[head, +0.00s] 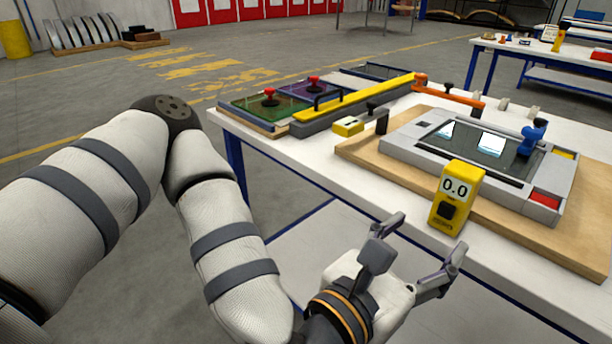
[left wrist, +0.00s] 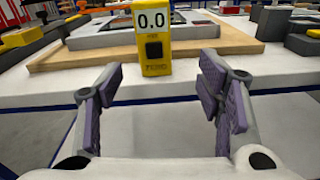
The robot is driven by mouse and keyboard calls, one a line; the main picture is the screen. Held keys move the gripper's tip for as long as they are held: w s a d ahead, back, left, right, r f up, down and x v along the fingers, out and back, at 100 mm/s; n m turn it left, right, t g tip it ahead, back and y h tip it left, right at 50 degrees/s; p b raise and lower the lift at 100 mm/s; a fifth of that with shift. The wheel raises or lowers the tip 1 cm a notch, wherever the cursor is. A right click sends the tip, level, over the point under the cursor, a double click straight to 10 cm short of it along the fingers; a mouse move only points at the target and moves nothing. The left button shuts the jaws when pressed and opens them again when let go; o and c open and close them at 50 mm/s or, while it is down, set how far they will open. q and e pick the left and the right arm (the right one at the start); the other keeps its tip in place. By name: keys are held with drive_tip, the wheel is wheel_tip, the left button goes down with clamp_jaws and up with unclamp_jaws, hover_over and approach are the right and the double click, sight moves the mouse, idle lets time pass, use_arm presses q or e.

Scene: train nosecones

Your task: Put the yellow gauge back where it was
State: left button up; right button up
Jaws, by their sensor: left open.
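The yellow gauge (head: 457,197) stands upright on the white table near its front edge, just in front of the wooden board. Its display reads 0.0 and a dark square button sits below. In the left wrist view the gauge (left wrist: 153,40) is ahead, between the two fingers but beyond their tips. My left gripper (head: 422,244) is open and empty, in front of the table edge and short of the gauge. Its padded fingers (left wrist: 160,85) are spread wide in the left wrist view. My right gripper is not in view.
The wooden board (head: 365,152) carries a grey frame with a dark glass panel (head: 480,146) and a blue clamp (head: 532,137). A small yellow block (head: 348,126), a long yellow bar (head: 365,97) and an orange clamp (head: 450,92) lie behind. The white table (head: 370,200) is clear left of the gauge.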

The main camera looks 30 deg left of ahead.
use_arm(q)
drive_tip(key=s+f+m+g, duration=0.6)
drive_tip(key=s+f+m, duration=0.2)
drive_tip(key=f, duration=0.4)
drive_tip(key=s+f+m+g, duration=0.5)
drive_tip(key=s+f+m, duration=0.35)
drive_tip(key=f, duration=0.35)
drive_tip(key=s+a+f+m+g+y, duration=0.2)
drive_tip(key=s+a+f+m+g, duration=0.15)
drive_tip(key=s+a, duration=0.2)
drive_tip(key=s+a+f+m+g+y, duration=0.1)
drive_tip(key=s+a+f+m+g, duration=0.1)
drive_tip(key=s+a+f+m, duration=0.4)
drive_tip(key=s+a+r+m+g+y, duration=0.1)
drive_tip(key=s+a+m+g+y, duration=0.3)
drive_tip(key=s+a, duration=0.45)
drive_tip(key=shift+m+t+h, duration=0.4)
drive_tip(key=shift+t+h, duration=0.1)
drive_tip(key=shift+t, duration=0.35)
drive_tip(key=w+r+p, duration=0.1)
drive_tip(key=w+d+r+p, duration=0.1)
drive_tip(key=w+r, duration=0.1)
drive_tip(key=shift+r+p, duration=0.2)
drive_tip(key=shift+p, duration=0.1)
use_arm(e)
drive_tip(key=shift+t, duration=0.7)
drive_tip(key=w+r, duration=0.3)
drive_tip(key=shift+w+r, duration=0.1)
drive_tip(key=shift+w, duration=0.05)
